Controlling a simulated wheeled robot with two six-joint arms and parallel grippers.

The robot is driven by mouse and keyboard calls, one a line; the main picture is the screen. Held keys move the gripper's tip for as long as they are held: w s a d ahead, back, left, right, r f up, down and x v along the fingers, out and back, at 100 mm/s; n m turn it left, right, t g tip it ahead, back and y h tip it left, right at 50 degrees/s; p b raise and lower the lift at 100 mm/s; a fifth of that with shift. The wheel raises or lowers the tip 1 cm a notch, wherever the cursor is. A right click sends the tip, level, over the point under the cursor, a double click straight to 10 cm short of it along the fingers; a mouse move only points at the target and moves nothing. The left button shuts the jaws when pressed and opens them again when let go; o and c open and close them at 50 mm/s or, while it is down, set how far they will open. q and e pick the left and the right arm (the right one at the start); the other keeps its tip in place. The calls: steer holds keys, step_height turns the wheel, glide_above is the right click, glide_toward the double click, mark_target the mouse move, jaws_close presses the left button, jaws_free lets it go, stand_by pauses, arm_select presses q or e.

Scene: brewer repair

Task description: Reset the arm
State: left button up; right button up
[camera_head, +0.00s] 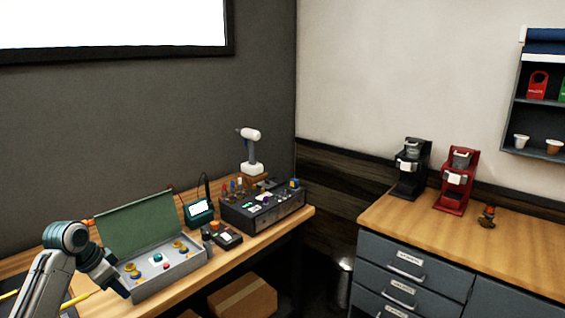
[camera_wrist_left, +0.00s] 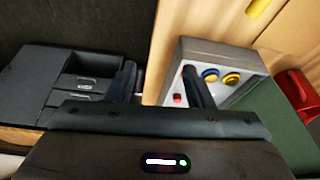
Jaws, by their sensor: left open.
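My left arm comes in from the left in the head view, grey with dark joints. Its left gripper (camera_head: 122,289) points down at the near left corner of the open case. In the left wrist view, the two dark fingers of the left gripper (camera_wrist_left: 161,84) stand well apart with nothing between them. One finger overlaps the grey case (camera_wrist_left: 222,56), which holds yellow, blue and red round parts. Whether the finger touches the case cannot be told. The right gripper is not in view.
The open case (camera_head: 172,279) with a green lid (camera_head: 138,224) lies on the wooden bench (camera_head: 240,253). A black device box (camera_head: 265,211) and white drill-like tool (camera_head: 250,150) stand behind. Black (camera_head: 409,168) and red (camera_head: 458,180) brewers stand on the right counter (camera_head: 460,240). A cardboard box (camera_head: 244,298) sits below.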

arm_select(q)
steer(key=s+d+f+n+y, duration=0.1)
steer(key=s+d+f, duration=0.5)
steer(key=s+f, duration=0.2)
steer(key=s+d+f+n+y, duration=0.1)
steer(key=s+d+f, duration=0.4)
steer(key=s+f, duration=0.35)
steer(key=s+d+n+y, duration=0.1)
steer(key=s+d+n, duration=0.15)
steer(key=s, duration=0.75)
steer(key=s+d+n, duration=0.2)
steer(key=s+d, duration=0.1)
steer(key=s, duration=0.8)
step_height(320, 180, down, 31)
steer(key=a+g, duration=0.1)
steer(key=a, duration=0.2)
steer(key=s+a+f+g, duration=0.1)
steer(key=s+f, duration=1.7)
steer(key=shift+s+f, duration=0.2)
steer(key=shift+f, duration=0.2)
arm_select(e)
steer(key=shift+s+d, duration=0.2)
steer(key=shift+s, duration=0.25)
